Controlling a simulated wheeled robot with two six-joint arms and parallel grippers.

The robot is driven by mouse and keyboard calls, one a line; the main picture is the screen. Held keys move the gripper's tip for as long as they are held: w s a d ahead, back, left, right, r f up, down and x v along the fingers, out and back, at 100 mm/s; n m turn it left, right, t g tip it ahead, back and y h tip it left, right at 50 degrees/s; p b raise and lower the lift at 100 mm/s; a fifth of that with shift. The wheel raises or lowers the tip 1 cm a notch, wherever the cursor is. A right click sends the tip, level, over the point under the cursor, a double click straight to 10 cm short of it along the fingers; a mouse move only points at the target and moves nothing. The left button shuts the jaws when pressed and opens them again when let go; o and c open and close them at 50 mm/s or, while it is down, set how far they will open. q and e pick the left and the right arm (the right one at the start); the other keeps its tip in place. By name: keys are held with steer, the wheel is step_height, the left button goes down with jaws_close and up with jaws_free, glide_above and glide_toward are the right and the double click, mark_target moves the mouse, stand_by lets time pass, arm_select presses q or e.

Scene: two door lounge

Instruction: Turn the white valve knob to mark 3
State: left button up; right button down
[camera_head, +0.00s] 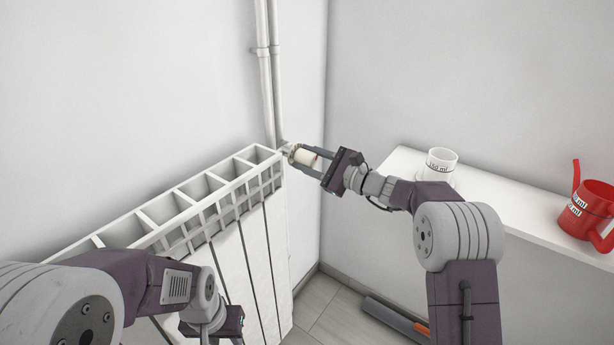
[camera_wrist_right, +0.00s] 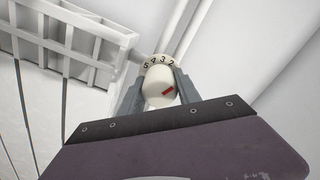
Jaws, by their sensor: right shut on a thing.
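The white valve knob (camera_head: 306,157) sits at the far top corner of the radiator, by the pipes. My right gripper (camera_head: 307,160) is shut on it, one finger on each side. In the right wrist view the knob (camera_wrist_right: 160,84) shows a red mark on its face, pointing toward the lower left and upper right.
The white radiator (camera_head: 205,205) fills the left and middle. Two vertical pipes (camera_head: 266,75) rise behind the knob. At right a white shelf (camera_head: 520,215) holds a marked clear cup (camera_head: 441,160) and a red watering can (camera_head: 588,208). A grey object with an orange part lies on the floor.

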steer(key=n+b, duration=0.2)
steer(key=b, duration=0.1)
steer(key=n+b, duration=0.2)
steer(key=b, duration=0.1)
steer(key=n+b, duration=0.2)
steer(key=b, duration=0.1)
steer(key=shift+f, duration=0.35)
steer(key=shift+r+n+b, duration=0.3)
steer(key=shift+n+b, duration=1)
steer(key=c, duration=0.9)
jaws_free()
steer(key=shift+o, duration=0.2)
steer(key=shift+d, duration=0.1)
steer(key=v, duration=0.9)
